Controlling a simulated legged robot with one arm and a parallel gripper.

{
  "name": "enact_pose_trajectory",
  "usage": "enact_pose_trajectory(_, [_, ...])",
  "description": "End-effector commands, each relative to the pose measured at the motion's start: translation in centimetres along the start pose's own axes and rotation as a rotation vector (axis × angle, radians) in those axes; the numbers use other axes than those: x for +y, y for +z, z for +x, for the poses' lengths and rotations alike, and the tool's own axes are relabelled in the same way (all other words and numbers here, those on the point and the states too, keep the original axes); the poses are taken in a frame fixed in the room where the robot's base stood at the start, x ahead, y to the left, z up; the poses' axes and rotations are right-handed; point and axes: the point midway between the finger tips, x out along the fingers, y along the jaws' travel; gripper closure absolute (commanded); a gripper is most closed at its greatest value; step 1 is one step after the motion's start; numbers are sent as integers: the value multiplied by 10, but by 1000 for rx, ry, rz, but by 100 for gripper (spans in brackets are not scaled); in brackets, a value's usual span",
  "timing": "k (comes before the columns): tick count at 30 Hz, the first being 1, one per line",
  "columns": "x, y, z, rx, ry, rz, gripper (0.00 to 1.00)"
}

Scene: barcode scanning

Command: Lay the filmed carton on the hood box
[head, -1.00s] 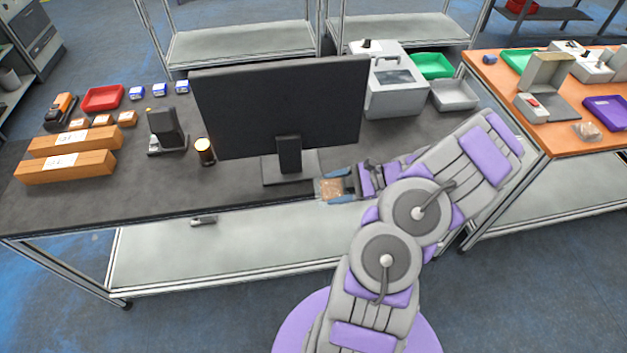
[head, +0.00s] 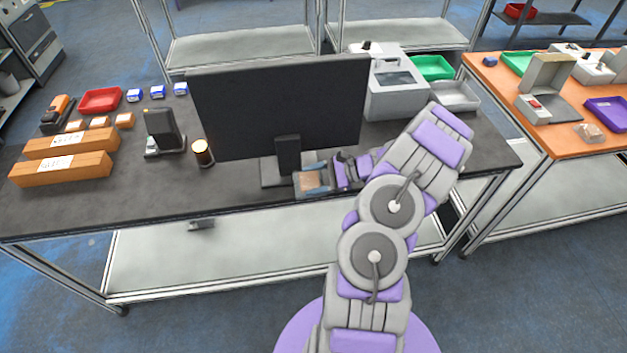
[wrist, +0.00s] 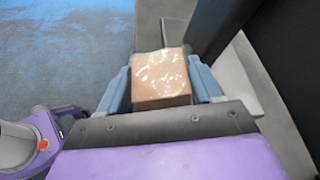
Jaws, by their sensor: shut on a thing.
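The filmed carton (head: 311,180) is a small brown box in shiny clear film. In the wrist view the filmed carton (wrist: 161,82) sits between the two blue fingers of my gripper (wrist: 163,72), one on each side. In the head view my gripper (head: 309,180) is shut on it, in front of the monitor stand near the bench's front edge. I cannot tell from the frames which thing is the hood box. Two long brown boxes with white labels, a rear one (head: 84,138) and a front one (head: 85,172), lie at the left of the bench.
A large dark monitor (head: 275,108) stands close behind my gripper. Left of it stand a lit cylinder (head: 202,153) and a dark scanner stand (head: 163,130). Several small cartons and a red tray (head: 101,100) lie farther left. The bench front (head: 180,190) is clear.

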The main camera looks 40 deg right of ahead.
Motion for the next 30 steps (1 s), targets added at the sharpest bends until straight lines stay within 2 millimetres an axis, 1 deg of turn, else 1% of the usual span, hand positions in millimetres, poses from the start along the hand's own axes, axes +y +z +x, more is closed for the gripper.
enact_pose_trajectory(8, [1,-2,1,0,0,-1,73])
enact_pose_trajectory(9, [1,-2,1,1,0,-1,31])
enact_pose_trajectory(16, [0,-2,1,1,-1,-2,9])
enact_pose_trajectory(30, [0,-4,1,0,-4,-2,9])
